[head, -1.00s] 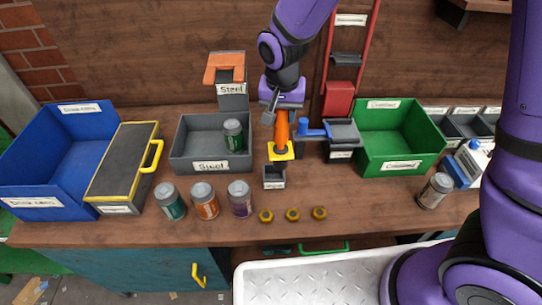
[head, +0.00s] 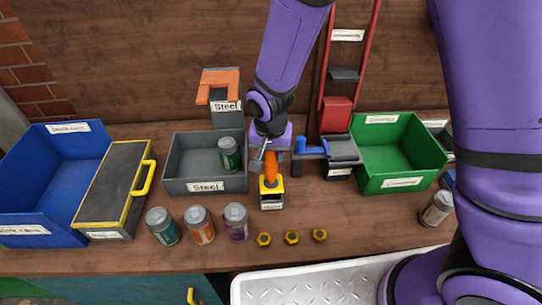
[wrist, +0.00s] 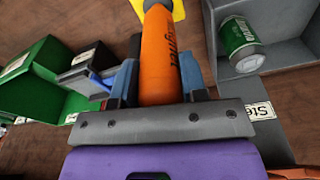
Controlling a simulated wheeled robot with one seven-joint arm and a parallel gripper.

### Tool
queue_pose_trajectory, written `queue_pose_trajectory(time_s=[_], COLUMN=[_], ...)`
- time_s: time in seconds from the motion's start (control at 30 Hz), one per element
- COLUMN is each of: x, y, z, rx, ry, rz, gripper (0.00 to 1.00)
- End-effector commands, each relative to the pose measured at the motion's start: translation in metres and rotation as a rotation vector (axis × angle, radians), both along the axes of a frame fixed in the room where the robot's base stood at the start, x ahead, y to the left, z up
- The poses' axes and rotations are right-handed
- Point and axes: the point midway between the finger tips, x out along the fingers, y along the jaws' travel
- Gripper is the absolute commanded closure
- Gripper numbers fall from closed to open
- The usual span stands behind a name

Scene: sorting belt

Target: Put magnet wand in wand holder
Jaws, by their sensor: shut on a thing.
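In the wrist view the orange handle (wrist: 160,55) lies between both fingers.
A grey Steel bin (head: 205,187) with a green can (head: 229,155) is close on the left. A grey fixture with a blue lever (head: 299,145) and a green bin (head: 402,183) are on the right. Several cans and three brass nuts (head: 291,238) lie in front.

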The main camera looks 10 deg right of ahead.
Motion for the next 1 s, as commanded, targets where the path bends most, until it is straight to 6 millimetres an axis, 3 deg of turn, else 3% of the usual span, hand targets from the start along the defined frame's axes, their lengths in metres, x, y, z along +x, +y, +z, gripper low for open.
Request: queue_pose_trajectory(time_s=[0.1,0.6,0.7,0.93,0.97,1.0], x=[0.0,0.0,0.0,-0.001,-0.002,-0.002], y=[0.0,0.0,0.0,0.0,0.0,0.0], z=[-0.013,-0.02,-0.023,-0.028,-0.028,-0.028], rx=[-0.001,0.0,0.0,-0.001,-0.002,-0.002], ry=[0.001,0.0,0.0,0.003,0.004,0.004], rz=[0.0,0.0,0.0,0.001,0.001,0.001], gripper=[0.89,0.89,0.99,1.0,0.59,0.49])
